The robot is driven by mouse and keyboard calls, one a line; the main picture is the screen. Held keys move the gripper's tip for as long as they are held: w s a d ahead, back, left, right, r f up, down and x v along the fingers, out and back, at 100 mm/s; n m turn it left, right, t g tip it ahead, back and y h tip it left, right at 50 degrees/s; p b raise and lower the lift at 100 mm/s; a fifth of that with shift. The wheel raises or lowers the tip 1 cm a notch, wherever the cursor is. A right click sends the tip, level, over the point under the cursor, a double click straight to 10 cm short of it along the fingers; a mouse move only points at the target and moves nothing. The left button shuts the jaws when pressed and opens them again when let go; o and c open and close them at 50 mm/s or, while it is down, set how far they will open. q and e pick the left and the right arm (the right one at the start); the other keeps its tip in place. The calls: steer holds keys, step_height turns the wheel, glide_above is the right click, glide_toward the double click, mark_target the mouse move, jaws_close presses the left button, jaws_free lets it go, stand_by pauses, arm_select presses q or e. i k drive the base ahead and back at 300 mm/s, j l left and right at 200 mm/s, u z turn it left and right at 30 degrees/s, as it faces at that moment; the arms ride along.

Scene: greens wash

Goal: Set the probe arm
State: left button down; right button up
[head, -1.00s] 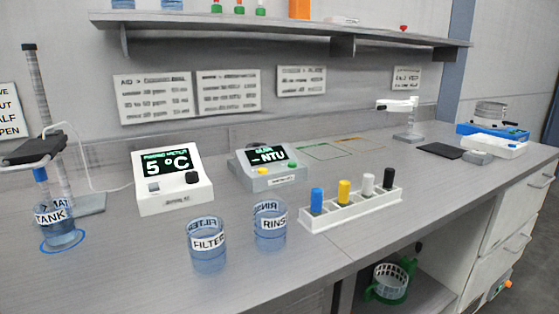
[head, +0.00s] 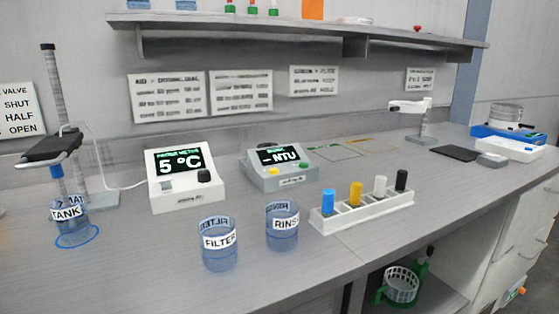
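The probe arm (head: 52,147) is a dark flat arm with a pale loop handle on a grey stand post (head: 50,85) at the left. A blue probe (head: 57,172) hangs under it, above or partly inside the clear beaker labelled TANK (head: 68,213); I cannot tell how deep. The beaker stands on a blue ring marked on the bench. A white cable runs from the arm to the meter (head: 183,177), which reads 5 °C. Neither of my grippers is in view.
FILTER (head: 219,258) and RINSE (head: 282,237) beakers stand near the front of the bench. A grey NTU meter (head: 278,168) and a white rack (head: 360,212) with several coloured-cap vials stand behind and right. A shelf (head: 300,30) overhangs the back. The front left bench is clear.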

mark_target(51, 151)
steer(key=u, duration=1.25)
